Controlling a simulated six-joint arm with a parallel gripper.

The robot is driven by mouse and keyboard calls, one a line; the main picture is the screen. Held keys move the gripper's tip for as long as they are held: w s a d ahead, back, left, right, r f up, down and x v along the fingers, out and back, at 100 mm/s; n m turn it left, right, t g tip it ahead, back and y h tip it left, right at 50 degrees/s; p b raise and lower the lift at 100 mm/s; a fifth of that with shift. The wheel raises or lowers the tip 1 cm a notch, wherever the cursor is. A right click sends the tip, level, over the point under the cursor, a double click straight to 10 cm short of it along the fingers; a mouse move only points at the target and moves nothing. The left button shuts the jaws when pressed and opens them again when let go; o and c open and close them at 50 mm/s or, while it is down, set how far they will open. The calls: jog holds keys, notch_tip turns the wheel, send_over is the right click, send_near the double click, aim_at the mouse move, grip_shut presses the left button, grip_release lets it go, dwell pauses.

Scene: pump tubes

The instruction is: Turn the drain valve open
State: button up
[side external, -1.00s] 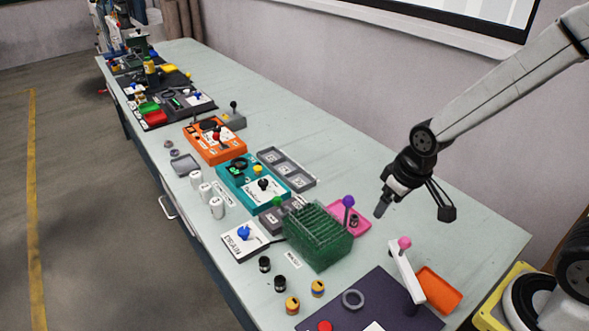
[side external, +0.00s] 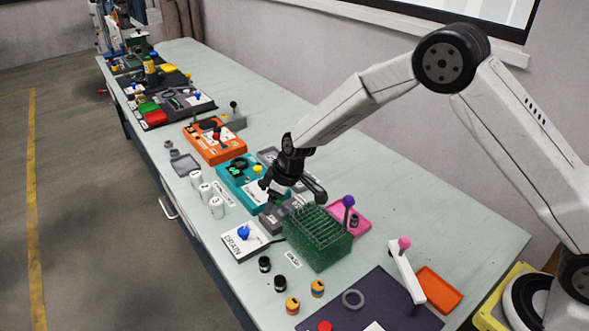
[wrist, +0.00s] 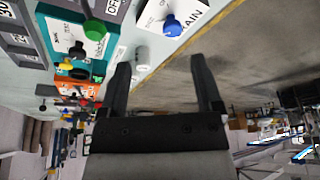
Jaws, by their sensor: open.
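The drain valve is a blue knob (side external: 244,232) on a white plate (side external: 232,246) labelled DRAIN, near the bench's front edge. In the wrist view the blue knob (wrist: 172,27) and part of its white plate (wrist: 192,8) show at the top, beyond the fingertips. My gripper (side external: 292,190) is open and empty, above the area by the teal box and green rack, up and to the right of the knob in the side view. Its two spread fingers (wrist: 160,64) also show in the wrist view, apart from the knob. The knob's exact angle is hard to read.
A green tube rack (side external: 320,240) stands right of the valve plate. A teal box (side external: 240,178) and several white cylinders (side external: 206,192) lie beyond it. Black caps (side external: 265,264) sit in front. A pink base with a purple-topped lever (side external: 348,202) stands behind the rack.

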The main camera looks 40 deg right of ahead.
jog(key=n, duration=0.2)
send_near(244, 230)
jog(key=f, duration=0.1)
jog(key=shift+w+f+y, duration=0.1)
jog(key=shift+f+y, duration=0.05)
jog(key=shift+y, duration=0.15)
jog(key=shift+f, duration=0.15)
jog(key=shift+x, duration=3.75)
grip_shut()
